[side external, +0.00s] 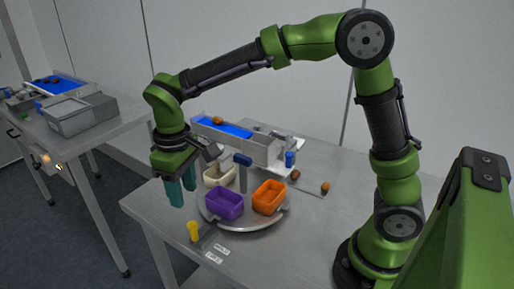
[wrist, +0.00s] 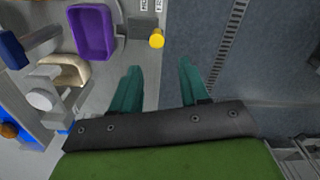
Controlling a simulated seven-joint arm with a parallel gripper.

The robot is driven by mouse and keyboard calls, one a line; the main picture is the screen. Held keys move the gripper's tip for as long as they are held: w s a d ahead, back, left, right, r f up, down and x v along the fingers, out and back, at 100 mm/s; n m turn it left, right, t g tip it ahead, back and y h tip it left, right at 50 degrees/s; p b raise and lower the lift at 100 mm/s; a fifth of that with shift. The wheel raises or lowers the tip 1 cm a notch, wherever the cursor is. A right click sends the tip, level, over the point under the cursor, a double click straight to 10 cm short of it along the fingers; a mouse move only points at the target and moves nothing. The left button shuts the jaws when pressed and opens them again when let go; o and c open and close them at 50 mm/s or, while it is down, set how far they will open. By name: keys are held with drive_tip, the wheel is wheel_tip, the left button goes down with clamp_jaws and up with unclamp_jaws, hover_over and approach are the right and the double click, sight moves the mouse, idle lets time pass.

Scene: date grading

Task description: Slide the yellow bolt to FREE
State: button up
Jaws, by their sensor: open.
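The yellow bolt (side external: 194,230) stands up at the front edge of the table, beside the round turntable (side external: 245,226). It also shows in the wrist view (wrist: 157,39), above the gap between my fingertips. Two small white label plates (side external: 217,252) lie to its right; their lettering is too small to read surely. My gripper (side external: 182,192) points down with its teal fingers apart and empty. It hangs above and slightly left of the bolt, not touching it. In the wrist view, my gripper (wrist: 157,68) has clear space between its fingers.
A blue-belted conveyor (side external: 237,140) stands behind. Loose dates (side external: 325,187) lie at right. Open floor lies beyond the table edge.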

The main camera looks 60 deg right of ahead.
wheel_tip(320, 180, up, 4)
drive_tip(key=shift+f, duration=0.15)
idle(0.3)
drive_tip(key=s+d+r+m+t+y, duration=0.1)
drive_tip(key=s+d+m+t, duration=0.2)
drive_tip(key=s+d, duration=0.3)
drive_tip(key=s+d+r+m+t+y, duration=0.1)
drive_tip(key=s+d+m+t, duration=0.3)
drive_tip(key=s, duration=0.5)
drive_tip(key=shift+d+r, duration=0.8)
drive_tip(key=shift+d, duration=0.45)
